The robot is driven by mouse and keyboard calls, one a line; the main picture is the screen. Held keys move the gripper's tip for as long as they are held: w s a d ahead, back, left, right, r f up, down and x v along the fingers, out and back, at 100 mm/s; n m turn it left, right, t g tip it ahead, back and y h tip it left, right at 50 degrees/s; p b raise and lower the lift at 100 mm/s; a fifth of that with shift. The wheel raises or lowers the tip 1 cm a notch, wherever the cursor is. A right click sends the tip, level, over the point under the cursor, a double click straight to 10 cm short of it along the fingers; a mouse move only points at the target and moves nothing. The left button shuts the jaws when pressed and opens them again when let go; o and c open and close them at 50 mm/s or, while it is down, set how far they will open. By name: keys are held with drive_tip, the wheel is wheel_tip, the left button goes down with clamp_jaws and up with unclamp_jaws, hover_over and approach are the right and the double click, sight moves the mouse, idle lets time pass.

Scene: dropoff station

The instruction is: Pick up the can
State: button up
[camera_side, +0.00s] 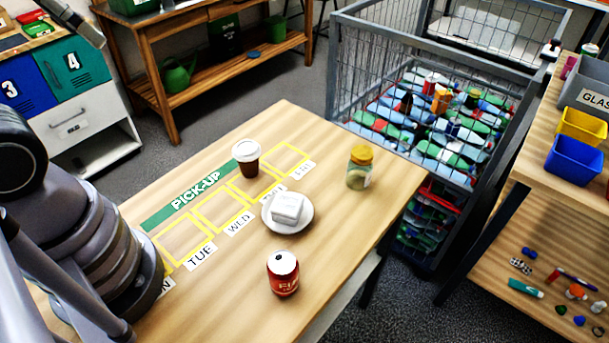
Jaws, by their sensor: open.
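A red can (283,274) with a white top stands upright on the wooden table (345,225), near its front edge. Nothing touches it. My gripper does not show in this view; only parts of my arm are seen at the left edge. A white saucer (271,223) with a pale block-like item (287,207) on it lies just behind the can.
A lidded brown cup (246,160) stands by the green PICK-UP strip (175,207) and yellow-outlined day squares. A jar with a yellow lid (360,168) stands at the right. A wire cage (347,75) of mixed items is beyond the table. Clear wood surrounds the can.

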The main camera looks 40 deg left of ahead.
sight(281, 266)
drive_tip(key=shift+o, duration=0.4)
